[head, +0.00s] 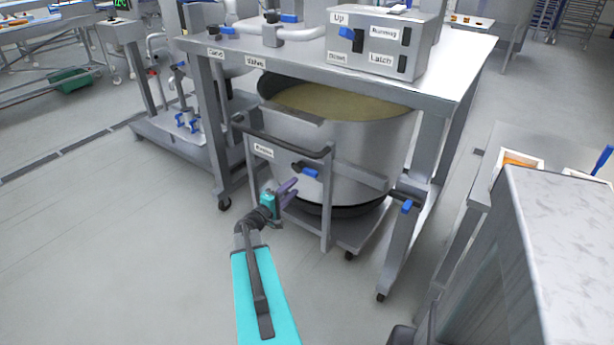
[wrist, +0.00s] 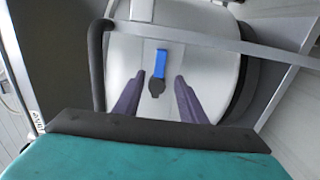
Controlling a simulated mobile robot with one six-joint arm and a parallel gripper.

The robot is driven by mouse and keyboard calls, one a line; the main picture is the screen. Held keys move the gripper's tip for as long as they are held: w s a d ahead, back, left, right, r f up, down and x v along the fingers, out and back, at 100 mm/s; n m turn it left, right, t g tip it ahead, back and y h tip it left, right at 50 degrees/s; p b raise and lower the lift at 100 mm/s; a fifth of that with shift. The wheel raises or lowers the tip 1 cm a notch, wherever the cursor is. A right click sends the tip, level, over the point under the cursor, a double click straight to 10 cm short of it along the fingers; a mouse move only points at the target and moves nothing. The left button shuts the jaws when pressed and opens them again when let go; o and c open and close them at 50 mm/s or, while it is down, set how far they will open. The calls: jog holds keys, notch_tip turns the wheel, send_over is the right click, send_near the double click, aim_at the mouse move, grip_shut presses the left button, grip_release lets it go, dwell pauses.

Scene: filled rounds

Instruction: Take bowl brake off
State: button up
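The bowl (head: 345,150) is a large steel vessel of yellowish filling on a wheeled frame under the steel stand. A "Brake" label (head: 264,151) seems to be on the frame's upper left, though its text is small. A blue-tipped lever with a dark hub (head: 311,172) sits on the frame's front below the black handle bar (head: 290,146). In the wrist view the blue lever (wrist: 160,64) points up from its dark hub, between and beyond my fingertips. My gripper (head: 288,190) is open and empty, with its purple fingers just left of and below the lever. In the wrist view my gripper (wrist: 152,80) shows both fingers apart.
A control box (head: 375,42) with Up, Running and Latch labels stands on the stand's top. Another blue-ended lever (head: 406,206) is on the stand's right leg. A steel counter (head: 560,250) is at the right. Floor at the left front is clear.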

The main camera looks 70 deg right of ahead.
aim_at(308, 174)
jog(key=p+x, duration=0.1)
jog(key=x, duration=0.9)
jog(key=shift+d, duration=0.2)
grip_shut()
jog(key=shift+a, duration=0.25)
jog(key=shift+d, duration=0.2)
jog(key=shift+w, duration=0.15)
